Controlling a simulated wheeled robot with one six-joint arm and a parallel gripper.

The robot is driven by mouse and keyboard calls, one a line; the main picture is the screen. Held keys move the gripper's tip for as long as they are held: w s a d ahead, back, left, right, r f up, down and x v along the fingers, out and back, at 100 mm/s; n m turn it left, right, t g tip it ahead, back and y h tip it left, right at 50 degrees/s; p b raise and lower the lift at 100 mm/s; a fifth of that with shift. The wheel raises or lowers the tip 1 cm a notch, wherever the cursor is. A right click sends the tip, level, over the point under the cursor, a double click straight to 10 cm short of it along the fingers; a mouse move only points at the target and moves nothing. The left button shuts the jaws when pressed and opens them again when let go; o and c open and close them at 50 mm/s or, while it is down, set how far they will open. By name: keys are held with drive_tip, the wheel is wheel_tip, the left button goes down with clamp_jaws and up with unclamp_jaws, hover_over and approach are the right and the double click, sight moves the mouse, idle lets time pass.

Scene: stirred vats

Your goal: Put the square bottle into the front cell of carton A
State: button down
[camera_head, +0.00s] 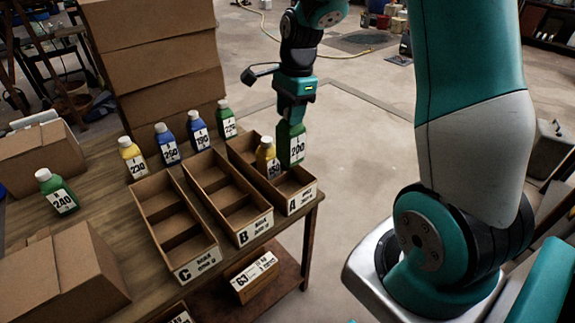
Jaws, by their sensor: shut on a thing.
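My gripper (293,121) points down and is shut on the top of a green square bottle (291,146) with a white label that reads 200. The bottle hangs upright at carton A (297,199), the rightmost carton. Its base shows near the carton's right wall, and I cannot tell how far above the carton it is. A yellow bottle (266,158) stands in carton A, just left of the held bottle. The front cell of carton A, behind the labelled end wall, looks empty. The gripper's fingertips are hard to make out.
Carton B (256,229) and carton C (197,264) stand to the left with empty cells. Behind them are a yellow bottle (132,158), two blue bottles (167,144) (198,131) and a green bottle (226,119). Another green bottle (57,192) and closed boxes (62,287) are at left.

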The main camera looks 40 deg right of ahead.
sight(290, 158)
wheel_tip(290, 158, down, 14)
drive_tip(key=shift+r, duration=0.15)
idle(0.3)
drive_tip(key=c, duration=0.7)
unclamp_jaws()
drive_tip(key=shift+c, duration=0.2)
